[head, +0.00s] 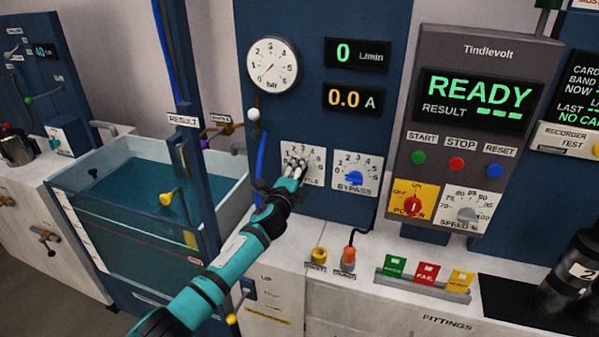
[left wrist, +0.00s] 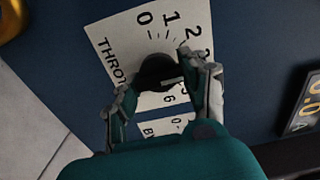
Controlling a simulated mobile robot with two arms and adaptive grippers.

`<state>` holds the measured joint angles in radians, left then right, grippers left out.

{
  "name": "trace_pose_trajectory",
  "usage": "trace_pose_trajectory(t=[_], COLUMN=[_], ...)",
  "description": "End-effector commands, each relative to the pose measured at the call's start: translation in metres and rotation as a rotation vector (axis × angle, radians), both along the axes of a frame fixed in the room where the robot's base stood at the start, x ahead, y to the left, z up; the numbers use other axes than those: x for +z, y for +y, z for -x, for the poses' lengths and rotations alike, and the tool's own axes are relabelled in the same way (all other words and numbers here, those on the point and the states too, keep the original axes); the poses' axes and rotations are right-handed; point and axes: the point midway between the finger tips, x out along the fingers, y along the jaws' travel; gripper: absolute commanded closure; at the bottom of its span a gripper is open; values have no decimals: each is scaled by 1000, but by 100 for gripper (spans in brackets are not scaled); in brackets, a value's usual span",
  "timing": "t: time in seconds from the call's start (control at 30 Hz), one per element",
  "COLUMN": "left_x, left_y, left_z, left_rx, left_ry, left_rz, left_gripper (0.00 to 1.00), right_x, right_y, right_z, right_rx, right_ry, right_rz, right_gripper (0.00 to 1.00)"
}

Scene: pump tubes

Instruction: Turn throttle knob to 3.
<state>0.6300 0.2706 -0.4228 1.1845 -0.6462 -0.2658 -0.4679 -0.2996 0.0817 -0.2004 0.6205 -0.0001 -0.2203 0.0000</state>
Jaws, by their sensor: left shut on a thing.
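The throttle dial plate (head: 316,155) is white with black numbers and sits on the blue panel, left of the bypass dial. My left gripper (head: 298,170) reaches it from below and covers much of it. In the left wrist view the dark round throttle knob (left wrist: 155,70) lies between the two fingers of my left gripper (left wrist: 165,85), which is shut on it. A pale line shows on the knob's right side, but I cannot tell which number it points to. The numbers 0, 1 and 2 are readable there. My right gripper is not in view.
The bypass dial with its blue knob (head: 354,177) is close on the right. A pressure gauge (head: 273,65) is above. The flow display (head: 356,54) reads 0 L/min, and the current display (head: 353,98) reads 0.0 A. A water tank (head: 130,200) stands left.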

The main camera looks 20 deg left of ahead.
Motion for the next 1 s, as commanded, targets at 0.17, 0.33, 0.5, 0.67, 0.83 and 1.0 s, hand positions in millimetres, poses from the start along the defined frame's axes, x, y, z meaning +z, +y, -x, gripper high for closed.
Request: trace_pose_trajectory(t=[0.17,0.33,0.5,0.67,0.83,1.0], left_x=[-2,-2,-2,-2,-1,-1], left_y=[-1,-1,-1,0,0,0], left_z=[0,0,1,0,0,2], left_rx=[-1,-1,-1,-1,0,0], left_ry=[2,2,2,3,1,1], left_rz=[-15,-16,-15,-14,-14,-14], left_gripper=[88,88,53,32,31,31], right_x=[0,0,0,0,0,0], right_y=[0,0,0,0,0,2], right_z=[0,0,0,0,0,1], right_rx=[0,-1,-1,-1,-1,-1], right_ry=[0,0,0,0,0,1], right_rz=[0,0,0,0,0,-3], right_gripper=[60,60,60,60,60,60])
